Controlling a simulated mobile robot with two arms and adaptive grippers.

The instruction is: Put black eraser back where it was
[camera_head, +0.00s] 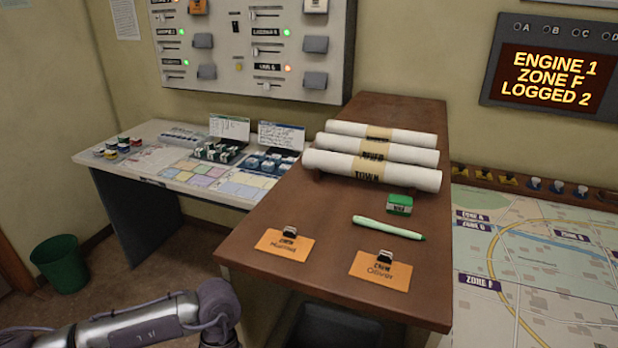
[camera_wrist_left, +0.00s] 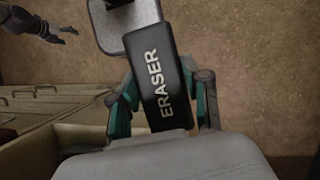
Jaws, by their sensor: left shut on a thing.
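The black eraser (camera_wrist_left: 158,62) has white lettering reading ERASER and a grey pad at its far end. In the left wrist view it sits between the fingers of my left gripper (camera_wrist_left: 162,88), which is shut on it. It is held in the air, with brown floor behind it. In the head view only my left arm shows at the lower left; its gripper and the eraser are out of that picture. A dark jointed shape at the upper left of the left wrist view may be my right gripper (camera_wrist_left: 62,32); its jaw state is unclear.
The brown desk (camera_head: 330,225) holds rolled papers (camera_head: 375,170), a green box (camera_head: 399,204), a pale green marker (camera_head: 388,228) and orange tags (camera_head: 380,270). Left are a white console table (camera_head: 140,165) and a green bin (camera_head: 60,264). A map table (camera_head: 540,260) stands right.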

